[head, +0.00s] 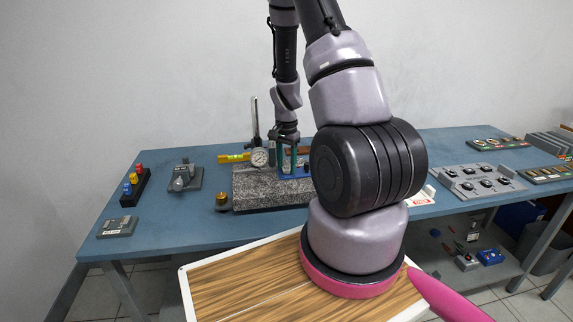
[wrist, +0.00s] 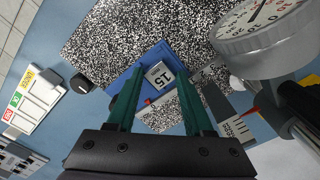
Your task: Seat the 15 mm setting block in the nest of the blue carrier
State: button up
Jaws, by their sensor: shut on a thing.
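The 15 mm setting block (wrist: 160,75), a grey block with a "15" label, shows between my fingertips in the wrist view. My gripper (wrist: 161,80) has teal fingers and is shut on it. The blue carrier (wrist: 152,55) lies behind and around the block in that view. I cannot tell whether the block sits in the nest or is held above it. In the head view my gripper (head: 288,165) points down over the granite plate (head: 250,200), at the blue carrier (head: 299,174). The block is not clear there.
A dial gauge (wrist: 265,25) on a stand is close to my gripper at the right in the wrist view; its dial (head: 259,157) also shows in the head view.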

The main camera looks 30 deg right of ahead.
jog(key=shift+f, duration=0.15)
jog(key=o, duration=1.4)
jog(key=shift+c, duration=0.2)
jog(key=c, duration=0.5)
jog(key=shift+c, duration=0.2)
jog(key=shift+r, duration=2.25)
